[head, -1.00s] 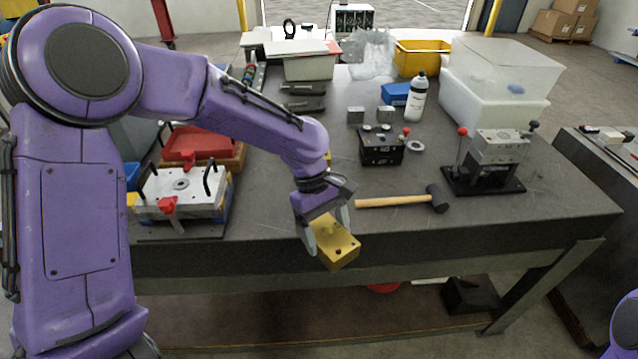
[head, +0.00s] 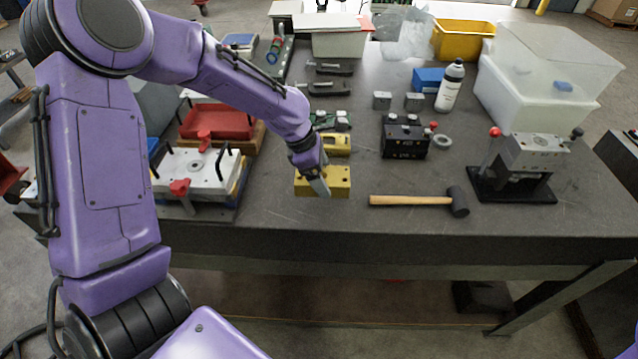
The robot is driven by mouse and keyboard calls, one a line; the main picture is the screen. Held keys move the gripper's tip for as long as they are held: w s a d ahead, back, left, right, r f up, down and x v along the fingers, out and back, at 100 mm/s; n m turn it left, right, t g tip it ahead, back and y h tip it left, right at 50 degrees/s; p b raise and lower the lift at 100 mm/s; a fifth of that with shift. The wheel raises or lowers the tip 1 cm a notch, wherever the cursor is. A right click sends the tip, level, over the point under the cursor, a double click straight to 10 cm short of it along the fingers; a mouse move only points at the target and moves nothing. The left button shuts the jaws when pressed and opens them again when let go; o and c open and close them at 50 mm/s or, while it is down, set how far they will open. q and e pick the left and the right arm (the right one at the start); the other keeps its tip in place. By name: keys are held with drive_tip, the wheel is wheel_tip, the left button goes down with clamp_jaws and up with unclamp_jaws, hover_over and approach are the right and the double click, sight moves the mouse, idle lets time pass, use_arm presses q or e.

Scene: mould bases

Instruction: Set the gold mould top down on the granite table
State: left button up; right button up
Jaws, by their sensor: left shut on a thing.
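The gold mould top (head: 340,182) is a brass-coloured block with holes in its face, in the head view just left of centre. My left gripper (head: 322,184) is shut on it, with a finger across its near face. The block is over the front part of the granite table (head: 330,217). I cannot tell whether its underside touches the surface. A second gold block (head: 337,142) lies on the table just behind it. My right gripper is not in view.
A mallet (head: 412,200) lies to the right, with a black block (head: 404,137) behind it. A steel mould plate (head: 195,168) with red clamps stands to the left. A black-based fixture (head: 512,185) stands at the right. Bare table shows in front.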

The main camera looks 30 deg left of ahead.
use_arm(q)
drive_tip(key=shift+w+a+f, duration=0.4)
drive_tip(key=shift+a+f, duration=0.05)
drive_tip(key=shift+f, duration=0.2)
drive_tip(key=shift+w+a+f, duration=0.35)
drive_tip(key=shift+a+f, duration=0.1)
drive_tip(key=shift+f, duration=0.15)
wheel_tip(320, 180, down, 3)
drive_tip(key=shift+w+a+f, duration=0.1)
drive_tip(key=shift+a+f, duration=0.05)
drive_tip(key=shift+f, duration=0.05)
drive_tip(key=o, duration=1.7)
drive_tip(key=v, duration=1.1)
drive_tip(key=shift+s+r, duration=0.25)
drive_tip(key=shift+r, duration=0.3)
